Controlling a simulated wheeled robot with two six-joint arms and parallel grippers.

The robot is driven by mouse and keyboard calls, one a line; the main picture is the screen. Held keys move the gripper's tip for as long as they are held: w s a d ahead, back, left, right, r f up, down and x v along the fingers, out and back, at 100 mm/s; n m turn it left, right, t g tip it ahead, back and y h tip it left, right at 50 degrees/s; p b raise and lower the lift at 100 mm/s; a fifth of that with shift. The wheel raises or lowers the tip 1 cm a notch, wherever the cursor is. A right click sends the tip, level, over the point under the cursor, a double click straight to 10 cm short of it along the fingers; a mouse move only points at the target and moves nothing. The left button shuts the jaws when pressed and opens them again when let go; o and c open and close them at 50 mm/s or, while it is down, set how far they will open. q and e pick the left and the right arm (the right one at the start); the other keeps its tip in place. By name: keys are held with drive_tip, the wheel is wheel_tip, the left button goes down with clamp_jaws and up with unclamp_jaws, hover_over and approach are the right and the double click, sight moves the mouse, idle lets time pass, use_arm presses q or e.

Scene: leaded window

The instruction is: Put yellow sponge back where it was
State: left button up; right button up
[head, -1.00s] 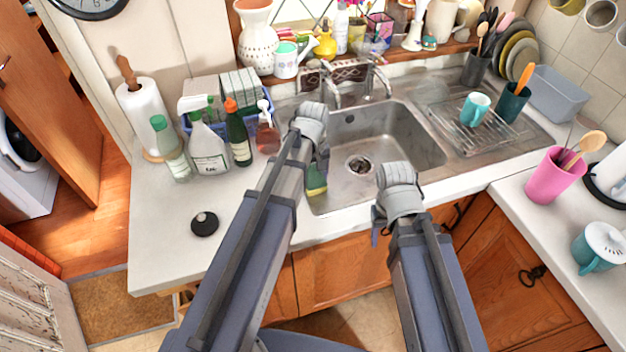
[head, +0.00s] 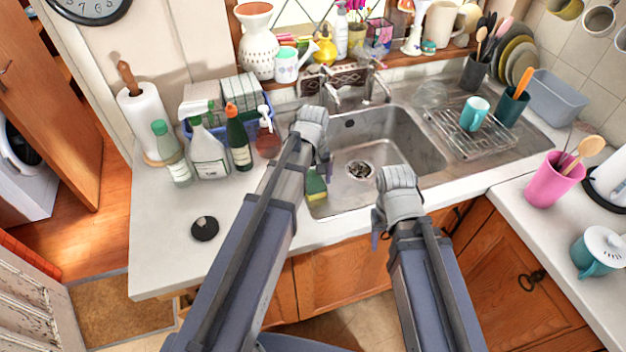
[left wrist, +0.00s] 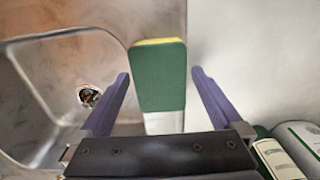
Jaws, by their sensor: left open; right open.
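The yellow sponge (head: 316,186) has a green scouring side and stands at the sink's left edge, partly hidden by my left arm in the head view. In the left wrist view the sponge (left wrist: 159,75) shows its green face with a thin yellow top edge. My left gripper (left wrist: 158,85) is open, with one finger on each side of the sponge in that picture and a gap on both sides. In the head view the left gripper (head: 318,150) is over the sink's left side. My right gripper (head: 382,222) is open and empty in front of the sink's front edge.
The sink basin (head: 400,150) is empty around its drain. Spray bottles (head: 208,150) and a green bottle (head: 238,138) stand left of the sink. A black stopper (head: 204,228) lies on the left counter. A drying rack (head: 475,135) with a teal mug is at right.

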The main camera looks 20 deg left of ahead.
sight(313, 181)
use_arm(q)
wheel_tip(313, 181, up, 12)
drive_tip(key=p, duration=1.1)
drive_tip(key=s+d+m+y, duration=0.1)
drive_tip(key=s+d+m, duration=0.9)
drive_tip(key=s, duration=0.4)
drive_tip(key=shift+s+d+m, duration=0.2)
drive_tip(key=shift+d+m, duration=0.05)
drive_tip(key=shift+m, duration=0.05)
drive_tip(key=shift+f, duration=0.1)
wheel_tip(313, 181, down, 7)
drive_tip(key=b, duration=0.6)
drive_tip(key=shift+b, duration=0.4)
